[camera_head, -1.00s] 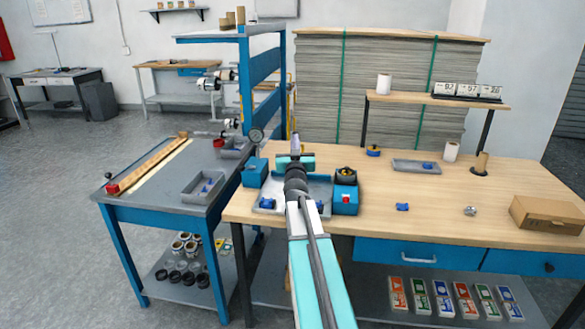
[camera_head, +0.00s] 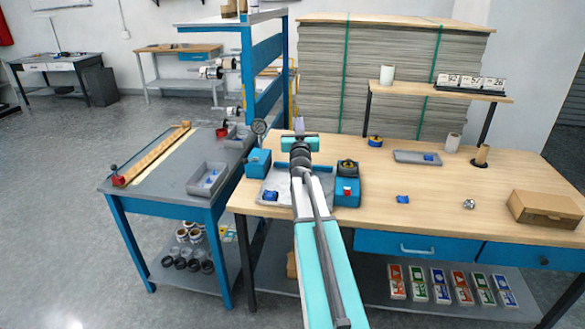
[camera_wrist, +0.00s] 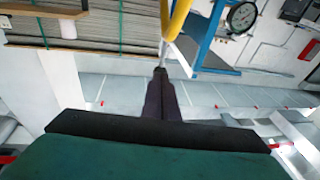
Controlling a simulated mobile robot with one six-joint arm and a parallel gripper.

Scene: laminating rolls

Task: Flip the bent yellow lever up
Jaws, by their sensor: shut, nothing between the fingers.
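A bent yellow bar, apparently the lever (camera_wrist: 177,18), shows at the top middle of the wrist view, running out of the top edge. In the head view my gripper (camera_head: 299,124) is over the left back part of the wooden bench (camera_head: 440,185).
A round gauge (camera_wrist: 241,16) is right of the yellow bar in the wrist view, beside a blue frame (camera_wrist: 207,38). In the head view, a blue post rack (camera_head: 262,75) stands left of my gripper. Stacked sheets (camera_head: 385,75) stand behind. A grey tray (camera_head: 205,178) lies on the left table.

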